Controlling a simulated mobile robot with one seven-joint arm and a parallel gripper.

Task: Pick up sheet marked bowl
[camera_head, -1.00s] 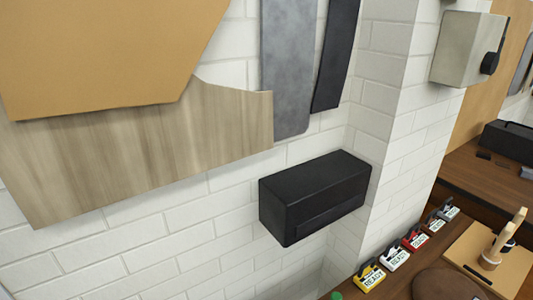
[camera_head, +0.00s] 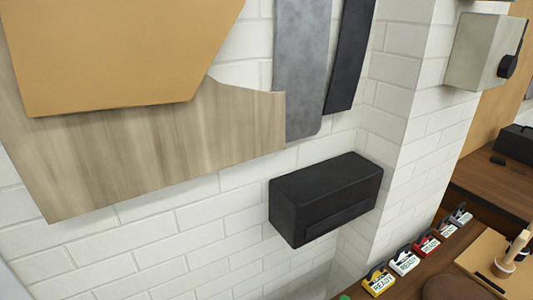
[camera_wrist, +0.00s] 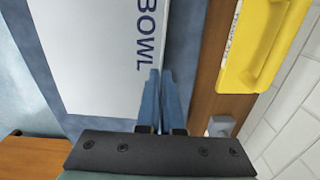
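The sheet (camera_wrist: 95,50) is white with the dark word BOWL running sideways. It lies on a blue-grey backing (camera_wrist: 45,70) in the wrist view. My gripper (camera_wrist: 161,72) shows in the wrist view with its two blue fingers close together. The fingertips are at the sheet's right edge, just below the lettering. I cannot tell whether the sheet's edge is between them or they are only beside it. The sheet and my gripper do not show in the head view.
In the wrist view, a yellow object (camera_wrist: 262,45) is to the right on a brown strip (camera_wrist: 212,75), before white brick. In the head view, a black box (camera_head: 325,200) hangs on the wall. Several small READY-labelled holders (camera_head: 378,282) line the wooden counter's edge.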

